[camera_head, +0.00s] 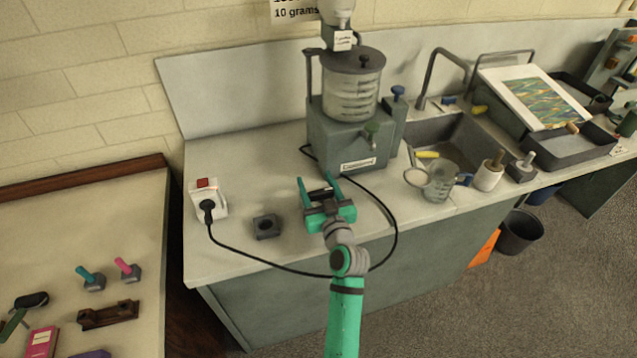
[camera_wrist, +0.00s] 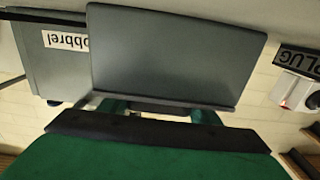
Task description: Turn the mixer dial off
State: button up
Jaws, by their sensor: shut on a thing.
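The mixer (camera_head: 350,145) is a grey-green machine with a clear ribbed vessel on top, standing on the counter. My gripper (camera_head: 319,186) is low in front of the mixer, apart from the knobs. It is shut on a dark grey block (camera_head: 322,194). In the wrist view a grey flat-faced thing (camera_wrist: 175,50), seemingly this block, fills the space between the green fingers and hides much behind.
A white switched socket (camera_head: 205,200) with a black plug is at the left, its cable looping past my arm. A dark square holder (camera_head: 266,226) lies left of my gripper. A measuring jug (camera_head: 440,182) and a sink (camera_head: 450,138) are at the right.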

aim_at(323, 197)
jog(key=shift+w, duration=0.1)
jog(key=shift+d, duration=0.15)
jog(key=o, duration=1)
jog(key=shift+d, duration=0.15)
jog(key=shift+o, duration=0.2)
jog(key=shift+a, duration=0.35)
jog(key=v, duration=1.1)
jog(key=shift+w, duration=0.1)
